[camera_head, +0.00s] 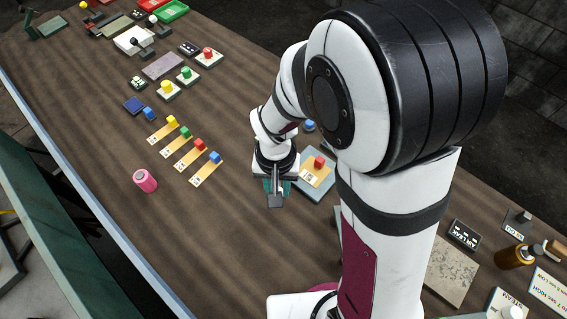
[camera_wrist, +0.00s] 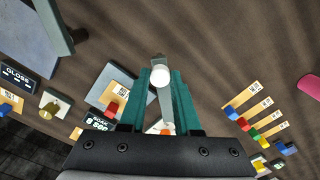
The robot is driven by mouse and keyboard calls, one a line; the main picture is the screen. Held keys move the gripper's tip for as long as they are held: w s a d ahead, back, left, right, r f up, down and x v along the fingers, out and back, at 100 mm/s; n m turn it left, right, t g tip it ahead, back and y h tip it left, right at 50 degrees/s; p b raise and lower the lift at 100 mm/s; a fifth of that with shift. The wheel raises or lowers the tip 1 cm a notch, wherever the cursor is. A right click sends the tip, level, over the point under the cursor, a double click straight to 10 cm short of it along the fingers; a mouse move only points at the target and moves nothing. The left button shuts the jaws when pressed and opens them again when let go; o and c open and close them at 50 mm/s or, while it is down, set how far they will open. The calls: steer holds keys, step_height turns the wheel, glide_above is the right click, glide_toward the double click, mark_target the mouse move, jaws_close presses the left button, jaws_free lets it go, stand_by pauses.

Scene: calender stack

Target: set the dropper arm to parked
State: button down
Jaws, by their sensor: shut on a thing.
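The dropper arm seems to be the grey bar with a pale round end (camera_wrist: 161,75) in the wrist view. It lies between the two teal fingers of my gripper (camera_wrist: 163,90), which are shut on it. Its base is hidden by the gripper body, and I cannot read a parked mark. In the head view my gripper (camera_head: 277,187) is low over the middle of the table, with the grey end of the bar (camera_head: 275,201) sticking out on its near side.
A grey-blue plate with a tan card and red block (camera_head: 318,163) sits close right of my gripper. Several tan strips with coloured blocks (camera_head: 188,159) and a pink cylinder (camera_head: 145,181) are to the left. Bare table lies in front. Bottles and signs stand at the lower right.

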steer(key=shift+a+m, duration=0.3)
steer(key=shift+w+a, duration=0.1)
steer(key=c, duration=0.6)
jaws_free()
step_height(320, 180, up, 16)
steer(key=shift+f, duration=0.1)
